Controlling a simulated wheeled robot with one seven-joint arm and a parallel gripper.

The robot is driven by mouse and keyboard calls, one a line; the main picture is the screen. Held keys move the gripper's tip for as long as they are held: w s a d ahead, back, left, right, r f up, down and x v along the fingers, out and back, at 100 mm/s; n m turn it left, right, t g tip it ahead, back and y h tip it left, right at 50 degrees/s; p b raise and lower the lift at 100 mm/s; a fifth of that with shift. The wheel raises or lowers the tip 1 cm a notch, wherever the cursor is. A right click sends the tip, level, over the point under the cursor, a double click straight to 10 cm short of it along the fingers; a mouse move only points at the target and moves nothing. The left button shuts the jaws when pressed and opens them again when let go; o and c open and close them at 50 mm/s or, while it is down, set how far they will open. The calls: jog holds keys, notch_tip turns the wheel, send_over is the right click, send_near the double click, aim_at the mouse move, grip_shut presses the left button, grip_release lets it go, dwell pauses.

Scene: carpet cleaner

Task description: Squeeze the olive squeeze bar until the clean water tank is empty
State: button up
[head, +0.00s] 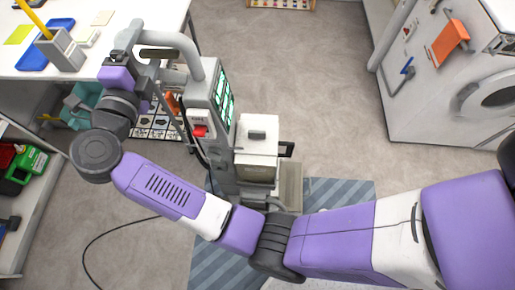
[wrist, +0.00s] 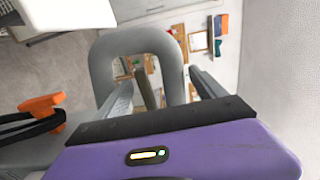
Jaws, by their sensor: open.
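The carpet cleaner (head: 224,165) stands upright on the floor, with a grey loop handle (head: 192,62) at its top left. A dark olive squeeze bar (head: 160,54) shows under the handle's grip. In the wrist view the grey loop (wrist: 106,58) rises ahead of my gripper, and the olive bar (wrist: 146,90) shows inside it. My gripper (head: 144,66) is open at the handle's left end. Its fingers (wrist: 163,88) lie on either side of the bar; I cannot tell whether they touch it. A white tank-like box (head: 257,138) sits on the cleaner; its water level cannot be seen.
A white table (head: 98,68) with a blue tray (head: 32,56) is at the upper left. A white washer-like machine (head: 440,95) stands at the right. A striped mat (head: 340,190) lies under the cleaner.

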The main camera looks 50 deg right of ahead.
jog(key=v, duration=0.9)
jog(key=shift+r+p, duration=0.15)
jog(key=shift+p, duration=0.3)
jog(key=shift+w, duration=0.1)
dwell(0.5)
notch_tip(320, 180, up, 8)
jog(key=a+t+h, duration=0.1)
jog(key=a+t, duration=0.1)
jog(key=t, duration=0.2)
jog(key=s+r+n+t+y, duration=0.4)
jog(key=s+n+t+y, duration=0.2)
jog(key=n+t, duration=0.5)
jog(key=s+d+f+n+g+y, duration=0.3)
jog(key=s+f+n, duration=0.3)
jog(key=s, duration=0.4)
jog(key=s+d+f+n+g+y, duration=0.3)
jog(key=s+f+n, duration=0.3)
jog(key=s+f, duration=0.3)
jog(key=s+d+f+n+g+y, duration=0.3)
jog(key=s+f, duration=0.4)
jog(key=s, duration=0.5)
jog(key=d+n+g, duration=0.1)
jog(key=n, duration=0.1)
jog(key=shift+s+d+f+n+g+y, duration=0.2)
jog(key=shift+s+d+n+g+y, duration=0.1)
jog(key=shift+n+g, duration=0.1)
